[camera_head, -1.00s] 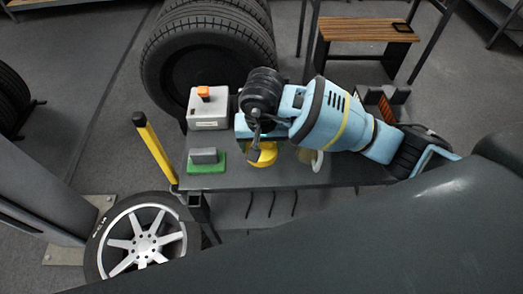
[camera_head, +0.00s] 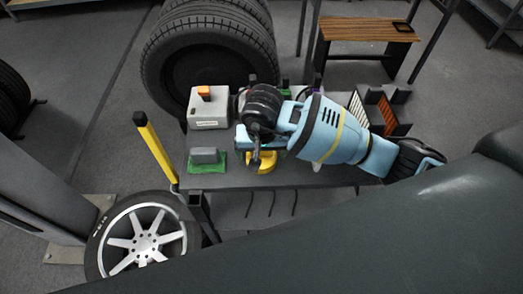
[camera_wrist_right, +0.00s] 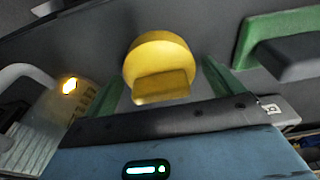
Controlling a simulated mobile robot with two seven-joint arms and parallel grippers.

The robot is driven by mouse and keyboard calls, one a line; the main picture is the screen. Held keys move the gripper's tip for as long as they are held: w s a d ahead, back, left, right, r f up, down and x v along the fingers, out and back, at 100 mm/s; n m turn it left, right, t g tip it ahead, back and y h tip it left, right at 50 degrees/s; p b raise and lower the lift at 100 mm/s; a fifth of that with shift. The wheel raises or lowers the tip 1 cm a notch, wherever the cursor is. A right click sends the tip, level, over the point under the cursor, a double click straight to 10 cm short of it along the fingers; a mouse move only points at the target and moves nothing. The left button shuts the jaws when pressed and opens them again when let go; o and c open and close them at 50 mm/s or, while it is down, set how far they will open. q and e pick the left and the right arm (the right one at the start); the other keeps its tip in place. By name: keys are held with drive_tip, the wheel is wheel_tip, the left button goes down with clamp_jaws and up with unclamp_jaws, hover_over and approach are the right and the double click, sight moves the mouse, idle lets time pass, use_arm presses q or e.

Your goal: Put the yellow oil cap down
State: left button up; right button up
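The yellow oil cap (camera_head: 262,163) is at the front of the dark table, below my right gripper (camera_head: 256,150). In the right wrist view the cap (camera_wrist_right: 160,52) shows its round body and a raised grip tab. The green fingers of my right gripper (camera_wrist_right: 162,88) are spread on either side of the tab, with a visible gap to it on both sides. Whether the cap's underside rests flat on the table is hidden. My left gripper is not in view.
A green pad (camera_head: 193,168) with a grey block (camera_head: 205,156) lies left of the cap. A grey box (camera_head: 209,119) with an orange switch stands behind it. A yellow post (camera_head: 156,150) rises at the table's left. A tray with dividers (camera_head: 380,108) is at the right.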

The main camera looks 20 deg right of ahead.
wheel_tip(320, 180, up, 12)
drive_tip(key=s, duration=0.1)
drive_tip(key=shift+s+a+p, duration=0.25)
drive_tip(key=shift+s+p, duration=0.15)
idle(0.5)
